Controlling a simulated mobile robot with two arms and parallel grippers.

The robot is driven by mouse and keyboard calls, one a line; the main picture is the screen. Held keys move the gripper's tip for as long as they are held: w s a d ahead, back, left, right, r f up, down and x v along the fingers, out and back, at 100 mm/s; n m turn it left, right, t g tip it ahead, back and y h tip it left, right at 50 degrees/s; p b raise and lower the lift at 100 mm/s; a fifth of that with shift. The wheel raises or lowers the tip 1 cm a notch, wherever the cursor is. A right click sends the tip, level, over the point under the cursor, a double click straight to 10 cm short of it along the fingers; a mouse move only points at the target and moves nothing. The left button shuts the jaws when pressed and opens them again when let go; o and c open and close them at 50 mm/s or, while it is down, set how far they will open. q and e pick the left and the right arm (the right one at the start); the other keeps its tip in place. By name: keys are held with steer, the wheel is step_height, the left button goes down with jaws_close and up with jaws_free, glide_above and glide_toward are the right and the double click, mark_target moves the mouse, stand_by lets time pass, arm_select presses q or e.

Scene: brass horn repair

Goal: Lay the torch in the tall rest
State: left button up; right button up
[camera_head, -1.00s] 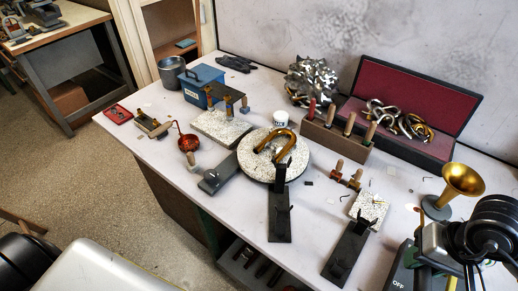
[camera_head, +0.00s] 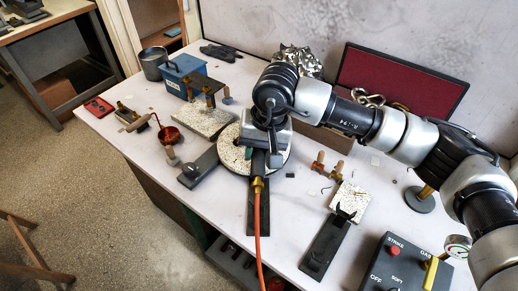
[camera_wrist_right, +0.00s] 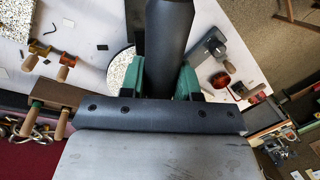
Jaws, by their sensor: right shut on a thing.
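My right gripper (camera_head: 258,150) is over the round speckled turntable, with its green fingers shut on the torch. The torch's dark grey body (camera_wrist_right: 169,40) runs between the fingers in the right wrist view. In the head view its brass fitting (camera_head: 258,185) and orange hose (camera_head: 261,238) hang toward the front. The tall rest's dark base (camera_head: 251,218) lies directly behind the hose. Its upright is mostly hidden by the torch and gripper, so I cannot tell whether they touch. My left gripper is not in view.
The speckled turntable (camera_head: 229,158) lies under my gripper. A lower dark rest (camera_head: 325,247) stands to the right, near a control box (camera_head: 390,270) with a gauge. My arm hides the horn.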

step_height(320, 180, down, 8)
steer(key=b, duration=0.5)
steer(key=shift+b, duration=0.4)
steer(key=shift+f+b, duration=0.15)
steer(key=shift+b, duration=0.4)
stand_by(0.5)
steer(key=o, duration=1.5)
steer(key=shift+r+p, duration=1.15)
steer(key=shift+r, duration=2.9)
